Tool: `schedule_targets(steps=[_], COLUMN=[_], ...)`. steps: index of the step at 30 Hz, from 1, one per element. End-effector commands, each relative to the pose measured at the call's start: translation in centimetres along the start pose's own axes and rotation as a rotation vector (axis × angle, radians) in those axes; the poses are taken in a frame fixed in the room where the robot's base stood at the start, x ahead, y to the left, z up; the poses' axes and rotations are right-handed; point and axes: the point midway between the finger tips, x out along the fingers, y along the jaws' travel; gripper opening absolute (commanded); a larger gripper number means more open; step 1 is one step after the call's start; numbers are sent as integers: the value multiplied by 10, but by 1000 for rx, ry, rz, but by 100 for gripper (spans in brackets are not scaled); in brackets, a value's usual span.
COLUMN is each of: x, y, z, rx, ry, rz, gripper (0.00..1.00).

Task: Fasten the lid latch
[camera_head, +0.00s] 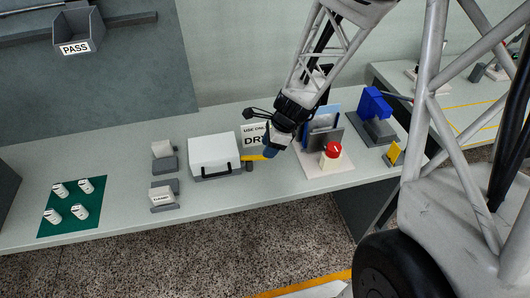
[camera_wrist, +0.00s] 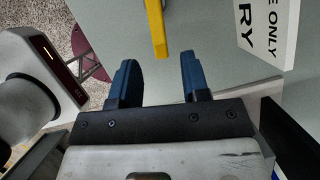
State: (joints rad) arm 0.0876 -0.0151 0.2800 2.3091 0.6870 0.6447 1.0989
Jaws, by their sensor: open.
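A white box (camera_head: 214,152) stands on the bench left of my gripper, and its white lid looks closed. A dark bar (camera_head: 216,174) runs along its front edge. A yellow lever (camera_head: 255,158) sticks out at the box's right side, pointing toward my gripper; I take it to be the latch. My gripper (camera_head: 269,152) is open and empty, pointing down just right of the lever's end. In the wrist view, the yellow lever (camera_wrist: 156,28) lies ahead of the gap between my two blue fingers (camera_wrist: 160,68), its end near the fingertips. Contact cannot be told.
A white "USE ONLY DRY" sign (camera_head: 254,136) stands close behind my gripper. A red knob (camera_head: 332,150) on a white base is just to the right. A blue block on a grey stand (camera_head: 378,128) is farther right. Small grey stands (camera_head: 164,160) are left of the box.

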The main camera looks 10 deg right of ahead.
Motion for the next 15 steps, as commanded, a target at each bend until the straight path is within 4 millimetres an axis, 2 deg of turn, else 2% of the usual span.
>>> schedule_targets(steps=[6, 15], x=[23, 34], y=[0, 0], z=[0, 0], rx=[-1, 0], ry=[0, 1], rz=[2, 0], gripper=[43, 43])
